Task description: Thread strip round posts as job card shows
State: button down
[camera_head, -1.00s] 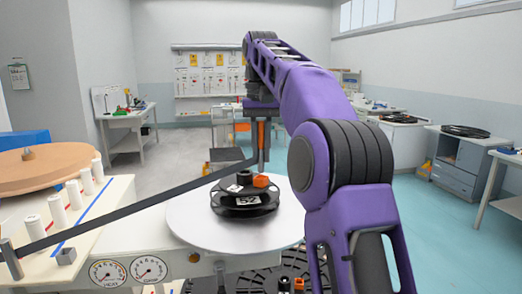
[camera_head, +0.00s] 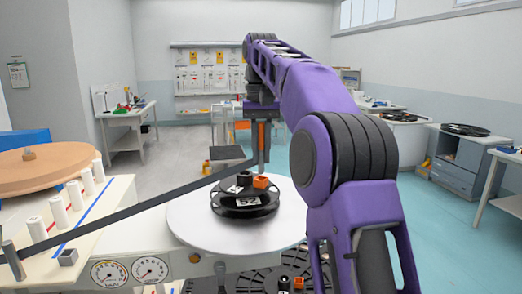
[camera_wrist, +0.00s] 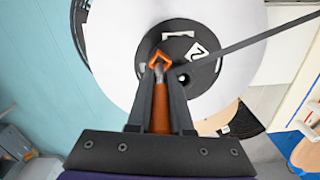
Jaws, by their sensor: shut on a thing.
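My gripper (camera_head: 261,150) is above the white round table, shut on an orange handle (camera_wrist: 160,108). The dark strip (camera_head: 135,208) runs taut from a grey metal post (camera_head: 12,260) at the lower left up to my gripper. It also shows in the wrist view (camera_wrist: 255,38), reaching the fingertips from the upper right. Several white posts (camera_head: 57,210) stand in a slanted row on the cream board (camera_head: 105,205); the strip passes in front of them. Whether it touches any is unclear. A clipboard (camera_head: 18,75) hangs on the left wall, too small to read.
Two gauges (camera_head: 150,269) are on the board's front. A brown disc (camera_head: 40,165) lies at left. Floor at right is open.

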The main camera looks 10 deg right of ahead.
aim_at(261, 173)
jog(key=shift+f+b, duration=1)
jog(key=shift+f, duration=0.7)
jog(key=c, duration=0.7)
grip_release()
jog(key=shift+c, duration=0.2)
notch_tip(261, 173, up, 8)
jog(key=p, duration=0.4)
jog(key=shift+f, duration=0.2)
